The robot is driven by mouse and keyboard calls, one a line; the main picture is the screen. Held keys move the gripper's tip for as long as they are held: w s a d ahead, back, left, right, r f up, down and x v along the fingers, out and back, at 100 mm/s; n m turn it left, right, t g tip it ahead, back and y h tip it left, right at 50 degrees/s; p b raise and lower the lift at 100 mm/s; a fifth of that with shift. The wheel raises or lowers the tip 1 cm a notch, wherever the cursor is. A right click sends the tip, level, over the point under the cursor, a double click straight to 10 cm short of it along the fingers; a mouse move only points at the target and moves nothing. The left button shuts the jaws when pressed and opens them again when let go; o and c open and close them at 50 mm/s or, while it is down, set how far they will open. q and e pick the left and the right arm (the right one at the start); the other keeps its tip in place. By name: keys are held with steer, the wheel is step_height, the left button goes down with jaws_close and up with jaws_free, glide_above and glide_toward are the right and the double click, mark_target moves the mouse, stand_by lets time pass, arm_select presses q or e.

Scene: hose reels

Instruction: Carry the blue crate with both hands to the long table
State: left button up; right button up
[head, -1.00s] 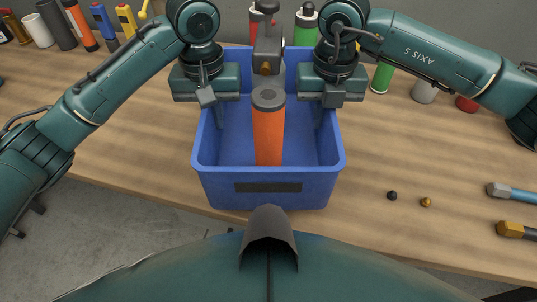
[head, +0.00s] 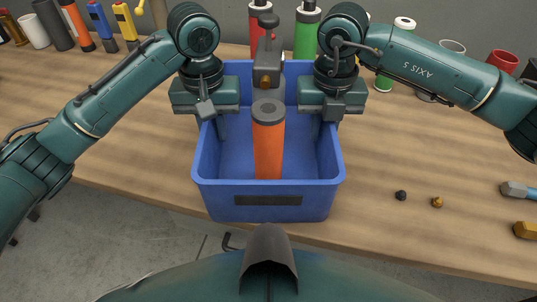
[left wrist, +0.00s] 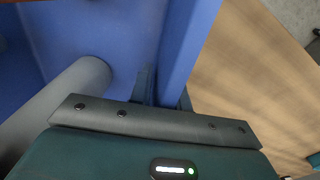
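The blue crate (head: 213,203) is in the middle of the head view, over the table's front part, upright. I cannot tell whether its bottom touches the table. An orange cylinder with a grey cap (head: 268,150) stands in it, with a grey tool (head: 267,66) towards its far end. My left gripper (head: 221,127) is at the left side wall and my right gripper (head: 319,126) at the right side wall, both pointing down. In the left wrist view the crate's wall (left wrist: 186,45) runs in between the left fingers. The right fingertips are partly hidden.
The wooden table (head: 130,140) is bare left of the crate. Two small nuts (head: 401,195) and hammers (head: 517,189) lie to the right. A red bottle (head: 259,27), a green bottle (head: 304,30) and several cups stand behind. Grey floor shows in front.

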arm_select(q)
steer(key=shift+o, duration=0.8)
steer(key=shift+d, duration=0.1)
arm_select(e)
steer(key=shift+o, duration=0.8)
arm_select(q)
step_height(320, 180, up, 12)
steer(key=shift+f, duration=0.1)
arm_select(e)
steer(key=shift+r, duration=0.1)
step_height(320, 180, up, 12)
steer(key=shift+f, duration=0.1)
